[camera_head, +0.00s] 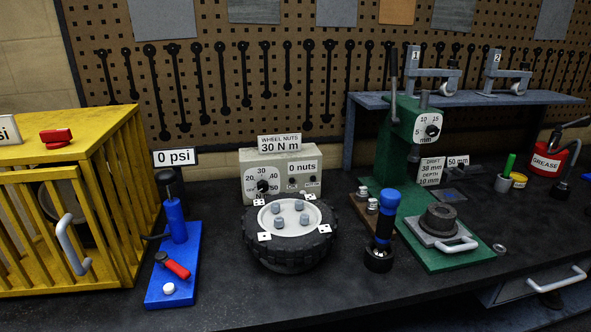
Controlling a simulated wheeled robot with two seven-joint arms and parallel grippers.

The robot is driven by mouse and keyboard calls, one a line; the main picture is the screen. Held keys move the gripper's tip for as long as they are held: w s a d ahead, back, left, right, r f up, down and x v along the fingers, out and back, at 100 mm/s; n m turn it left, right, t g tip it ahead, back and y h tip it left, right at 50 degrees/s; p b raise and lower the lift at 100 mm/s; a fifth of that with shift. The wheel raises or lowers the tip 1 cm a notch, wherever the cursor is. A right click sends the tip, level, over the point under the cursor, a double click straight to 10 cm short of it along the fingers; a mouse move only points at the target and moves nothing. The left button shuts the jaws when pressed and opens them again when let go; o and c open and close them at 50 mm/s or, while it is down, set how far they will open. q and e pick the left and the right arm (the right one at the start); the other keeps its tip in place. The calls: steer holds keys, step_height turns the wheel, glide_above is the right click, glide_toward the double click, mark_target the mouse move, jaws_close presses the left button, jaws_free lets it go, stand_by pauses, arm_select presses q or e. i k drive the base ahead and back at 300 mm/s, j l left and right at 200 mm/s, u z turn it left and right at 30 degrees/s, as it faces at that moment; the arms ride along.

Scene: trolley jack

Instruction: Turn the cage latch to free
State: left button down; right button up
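The yellow barred cage (128,165) stands at the left end of the bench and runs out of the picture's left edge. A red latch (56,138) sits at the top front edge of the cage. I cannot tell from this view whether it is turned to locked or free. A dark round thing shows dimly behind the bars. Neither of my grippers is in view.
A blue base (176,275) with a red lever stands right of the cage. Beyond it are a wheel (288,245) with nuts, a torque box (255,180), a blue-handled tool (385,218) and a green press (400,150). The bench front near the middle is clear.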

mark_target(54, 139)
steer(key=u, duration=1.3)
